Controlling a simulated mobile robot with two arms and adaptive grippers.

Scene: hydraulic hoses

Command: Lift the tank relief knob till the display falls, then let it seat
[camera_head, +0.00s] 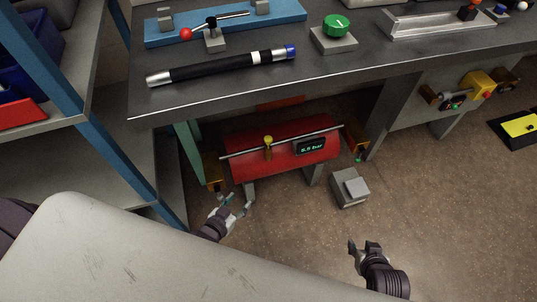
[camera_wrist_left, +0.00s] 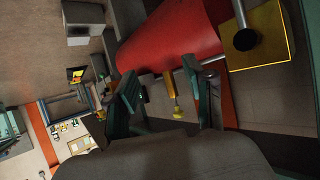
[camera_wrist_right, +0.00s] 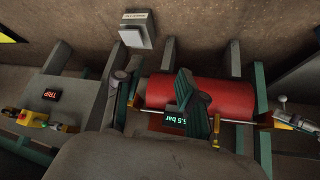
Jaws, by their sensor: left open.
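The tank relief knob (camera_head: 268,140) is a small yellow knob on top of the red tank (camera_head: 240,144), below the bench. The dark display (camera_head: 310,146) with green digits sits to the right of the knob; in the right wrist view it reads about 6.5 bar (camera_wrist_right: 178,122), upside down. My left gripper (camera_head: 238,204) is open and empty in front of the tank's left end. In the left wrist view the knob (camera_wrist_left: 177,112) appears between its fingers, farther off and untouched. My right gripper (camera_head: 363,247) is over the floor at the right, empty; its opening is unclear.
A metal rail (camera_head: 228,155) runs along the tank between yellow end brackets. A grey box (camera_head: 349,188) stands on the floor right of the tank. The bench (camera_head: 400,70) overhangs the tank. A blue-framed shelf (camera_head: 100,150) stands at the left. The floor at right is mostly clear.

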